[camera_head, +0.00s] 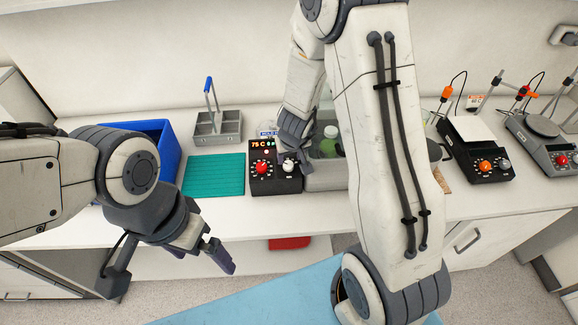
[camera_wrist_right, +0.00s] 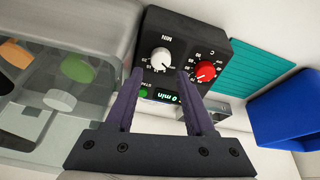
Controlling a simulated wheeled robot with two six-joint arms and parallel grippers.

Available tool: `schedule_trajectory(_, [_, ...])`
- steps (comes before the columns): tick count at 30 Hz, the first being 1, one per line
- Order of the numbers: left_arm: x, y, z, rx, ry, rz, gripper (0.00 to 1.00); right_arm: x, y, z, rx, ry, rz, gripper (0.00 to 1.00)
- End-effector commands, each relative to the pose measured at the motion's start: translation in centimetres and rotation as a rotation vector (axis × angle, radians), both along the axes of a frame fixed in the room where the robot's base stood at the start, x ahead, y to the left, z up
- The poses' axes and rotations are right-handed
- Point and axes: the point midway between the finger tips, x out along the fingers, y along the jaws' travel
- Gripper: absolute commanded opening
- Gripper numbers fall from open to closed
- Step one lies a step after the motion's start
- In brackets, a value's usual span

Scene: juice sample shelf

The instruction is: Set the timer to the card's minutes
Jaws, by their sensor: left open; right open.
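The black control box (camera_head: 262,181) stands on the bench. Its red knob (camera_head: 261,167) is marked C, and its white knob (camera_head: 288,165) is marked MIN. The wrist view shows the white knob (camera_wrist_right: 161,60) and a green display (camera_wrist_right: 172,97) reading 0 min. The head view shows 75 C in orange. A small card (camera_head: 268,132) behind the box is partly hidden; I cannot read its minutes. My right gripper (camera_wrist_right: 160,72) is open, its fingertips on either side of the white knob; contact is unclear. My left gripper (camera_head: 203,258) is open and empty before the bench.
A teal mat (camera_head: 214,175) and blue bin (camera_head: 170,150) lie left of the box. A grey caddy (camera_head: 216,128) stands behind the mat. A clear grey-walled bath (camera_head: 325,180) with round lids stands close beside the box. Other instruments (camera_head: 478,150) are further right.

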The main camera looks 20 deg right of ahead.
Motion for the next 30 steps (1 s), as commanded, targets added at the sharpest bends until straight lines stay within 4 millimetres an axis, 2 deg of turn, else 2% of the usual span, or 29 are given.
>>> schedule_trajectory(1, [0.0, 0.0, -1.4, 0.0, 0.0, 0.001, 1.0, 0.4, -0.1, -1.7, 0.0, 0.0, -0.001, 0.54])
schedule_trajectory(7, [0.0, 0.0, -3.2, 0.0, 0.0, 0.005, 1.0, 1.6, -0.3, -4.4, 0.001, 0.001, 0.003, 0.54])
schedule_trajectory(12, [0.0, 0.0, -3.7, 0.0, 0.001, 0.007, 1.0, 2.2, -0.4, -5.4, 0.001, 0.0, 0.003, 0.54])
schedule_trajectory(21, [0.0, 0.0, -3.7, 0.0, 0.001, 0.007, 1.0, 2.2, -0.4, -5.4, 0.002, 0.0, 0.002, 0.54])
schedule_trajectory(22, [0.0, 0.0, -3.7, 0.0, 0.001, 0.007, 1.0, 2.2, -0.4, -5.4, 0.002, 0.0, 0.002, 0.5])
schedule_trajectory(26, [0.0, 0.0, -3.7, 0.0, 0.001, 0.007, 1.0, 2.2, -0.4, -5.4, 0.002, 0.0, 0.002, 0.01])
schedule_trajectory(30, [0.0, 0.0, -3.7, 0.0, 0.001, 0.007, 1.0, 2.2, -0.4, -5.4, 0.003, 0.0, 0.001, 0.0])
